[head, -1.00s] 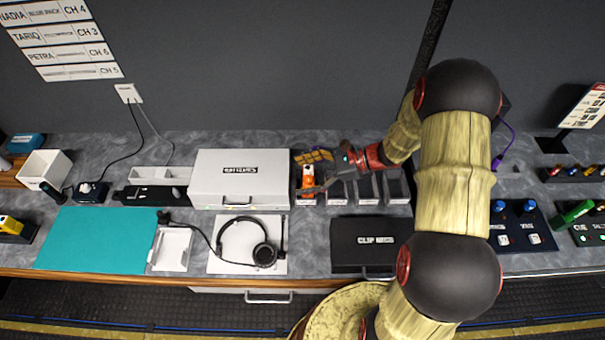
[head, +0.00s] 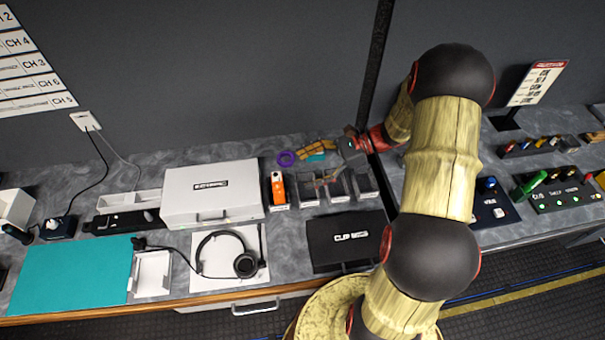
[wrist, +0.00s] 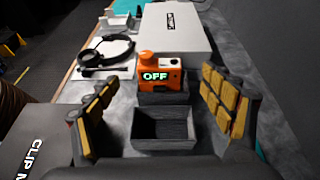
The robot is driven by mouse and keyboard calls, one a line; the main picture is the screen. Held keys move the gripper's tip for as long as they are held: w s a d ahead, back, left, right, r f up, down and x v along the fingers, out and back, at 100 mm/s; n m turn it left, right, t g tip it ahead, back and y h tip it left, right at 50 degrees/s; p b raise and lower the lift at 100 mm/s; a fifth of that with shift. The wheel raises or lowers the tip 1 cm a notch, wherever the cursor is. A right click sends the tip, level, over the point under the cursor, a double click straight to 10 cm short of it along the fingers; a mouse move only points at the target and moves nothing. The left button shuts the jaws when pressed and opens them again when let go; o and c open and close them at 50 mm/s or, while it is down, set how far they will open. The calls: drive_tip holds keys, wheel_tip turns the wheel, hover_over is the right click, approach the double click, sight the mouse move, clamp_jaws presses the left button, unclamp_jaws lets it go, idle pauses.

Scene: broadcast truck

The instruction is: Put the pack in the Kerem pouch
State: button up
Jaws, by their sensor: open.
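The orange pack (head: 277,188) stands upright in the leftmost of a row of small dark pouches. In the wrist view, the pack (wrist: 160,78) shows a display reading "OFF" and its lower part is hidden inside its pouch. An empty pouch (wrist: 165,125) is nearer the wrist camera; more pouches (head: 338,190) run to the right in the head view. The name labels on the pouch fronts are too small to read, so I cannot tell which is Kerem. My gripper (head: 319,167) is open and empty, above the pouches right of the pack, apart from it.
A white case (head: 210,192) stands close left of the pack. A black clip case (head: 345,238) lies in front of the pouches. A headset (head: 243,263) rests on a white sheet. A purple ring (head: 286,158) lies behind the pack. Control boxes (head: 560,195) are at right.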

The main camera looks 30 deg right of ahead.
drive_tip(key=s+a+r+n+t+h, duration=0.1)
drive_tip(key=s+a+r+n+h, duration=0.3)
drive_tip(key=s+r+n, duration=0.5)
drive_tip(key=s+a+r+n+h, duration=0.5)
drive_tip(key=s+r+n+h, duration=0.3)
drive_tip(key=r+n, duration=0.4)
drive_tip(key=shift+s+r+t+h, duration=0.3)
drive_tip(key=shift+s+t, duration=0.1)
drive_tip(key=shift+s, duration=0.5)
drive_tip(key=shift+a, duration=0.1)
drive_tip(key=shift+f+b, duration=0.95)
drive_tip(key=shift+c, duration=0.8)
